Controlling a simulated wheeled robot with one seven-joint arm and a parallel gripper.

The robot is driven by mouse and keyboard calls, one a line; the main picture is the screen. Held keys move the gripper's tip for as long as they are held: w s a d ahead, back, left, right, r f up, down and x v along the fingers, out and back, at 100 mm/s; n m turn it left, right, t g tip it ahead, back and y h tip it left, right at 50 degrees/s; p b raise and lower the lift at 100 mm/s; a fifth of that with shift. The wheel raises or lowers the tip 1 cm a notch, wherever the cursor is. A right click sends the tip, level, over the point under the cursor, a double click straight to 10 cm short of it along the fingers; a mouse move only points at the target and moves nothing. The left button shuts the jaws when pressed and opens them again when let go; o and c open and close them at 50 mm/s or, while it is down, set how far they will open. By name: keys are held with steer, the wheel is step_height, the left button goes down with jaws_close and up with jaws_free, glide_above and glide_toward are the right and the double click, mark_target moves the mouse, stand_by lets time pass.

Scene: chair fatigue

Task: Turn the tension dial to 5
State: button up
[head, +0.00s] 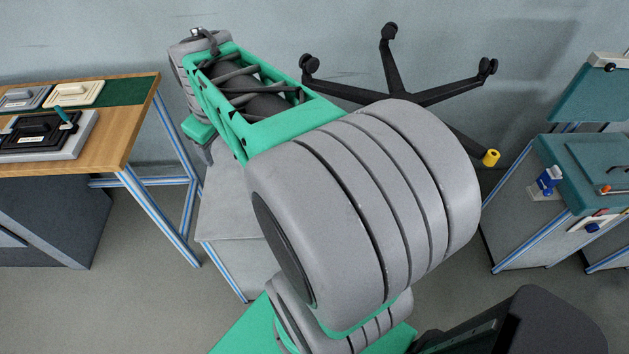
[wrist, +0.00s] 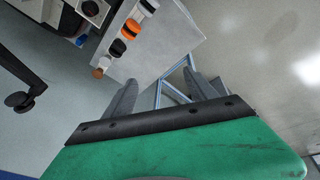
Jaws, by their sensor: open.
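The gripper cannot be made out in the head view, where my arm fills the middle.
A wooden bench (head: 110,140) with black and grey devices stands at left. A chair base (head: 400,95) with black casters and one yellow caster (head: 491,158) is against the wall. Teal-topped stations (head: 590,165) with small blue fixtures stand at right. Some grey floor is clear.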

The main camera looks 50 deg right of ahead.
steer(key=s+d+f+n+g+b, duration=0.1)
steer(key=d+f+b, duration=0.1)
steer(key=d+f, duration=0.7)
steer(key=s+d+f+g+b, duration=0.1)
steer(key=s+d+f+b, duration=0.1)
steer(key=d+f, duration=0.7)
steer(key=s+d+f+n+g+y+b, duration=0.1)
steer(key=d+f+b, duration=0.3)
steer(key=d+f, duration=0.5)
steer(key=shift+s+d+f+n, duration=0.3)
steer(key=shift+s+d, duration=0.05)
steer(key=shift+s, duration=0.35)
steer(key=f, duration=0.8)
steer(key=shift+s+d+f+p, duration=0.1)
steer(key=shift+s+d+p, duration=0.2)
steer(key=shift+p, duration=0.1)
steer(key=c, duration=1.4)
